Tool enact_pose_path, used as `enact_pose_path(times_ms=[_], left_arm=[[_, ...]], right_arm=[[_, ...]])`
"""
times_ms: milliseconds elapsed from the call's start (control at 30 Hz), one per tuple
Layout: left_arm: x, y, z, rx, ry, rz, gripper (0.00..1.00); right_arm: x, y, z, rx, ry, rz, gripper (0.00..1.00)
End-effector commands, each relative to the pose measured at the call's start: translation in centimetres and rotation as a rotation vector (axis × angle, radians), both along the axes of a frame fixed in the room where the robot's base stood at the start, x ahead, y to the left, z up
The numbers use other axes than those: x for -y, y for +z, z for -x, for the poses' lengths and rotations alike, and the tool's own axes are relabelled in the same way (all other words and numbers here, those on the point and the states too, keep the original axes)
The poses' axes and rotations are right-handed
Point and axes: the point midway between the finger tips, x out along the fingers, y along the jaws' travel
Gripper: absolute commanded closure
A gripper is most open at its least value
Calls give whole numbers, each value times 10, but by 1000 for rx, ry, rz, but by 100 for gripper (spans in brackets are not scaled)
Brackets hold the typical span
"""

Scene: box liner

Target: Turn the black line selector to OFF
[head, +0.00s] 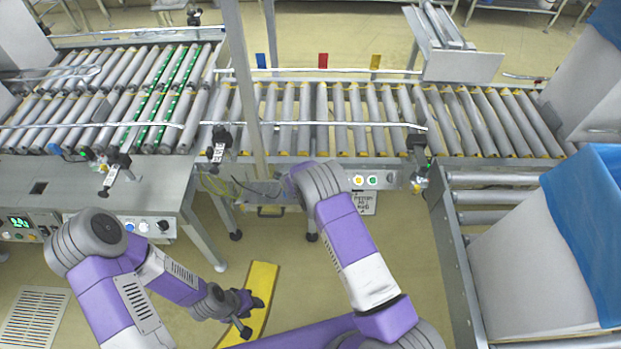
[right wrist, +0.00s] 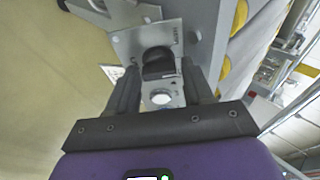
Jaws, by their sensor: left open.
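In the right wrist view a black selector knob (right wrist: 158,63) sits on a silver plate (right wrist: 125,42), with a pale round button (right wrist: 160,99) nearer the gripper. A small printed label on the plate is too small to read. My right gripper (right wrist: 159,68) has its fingers apart, one on each side of the knob, with gaps showing. In the head view my right arm hides that gripper and this knob. My left gripper (head: 251,317) is open and empty, low over the floor by a yellow strip (head: 262,285), far from the knob.
A left panel (head: 147,227) has a blue-white button and another black knob. Roller conveyors (head: 300,105) cross the back. A blue-lined box (head: 530,260) stands at right. Floor between is open.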

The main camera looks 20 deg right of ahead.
Motion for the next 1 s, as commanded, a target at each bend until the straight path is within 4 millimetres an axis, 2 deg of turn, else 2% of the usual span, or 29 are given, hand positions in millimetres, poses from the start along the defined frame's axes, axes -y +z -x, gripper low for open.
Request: enact_pose_path(times_ms=[167,600,1000], left_arm=[[0,2,0,0,0,0,57],[0,20,0,0,0,0,57],[0,20,0,0,0,0,57]], right_arm=[[-1,3,2,-1,0,1,49],[-27,51,37,0,0,0,49],[-30,55,42,0,0,0,49]])
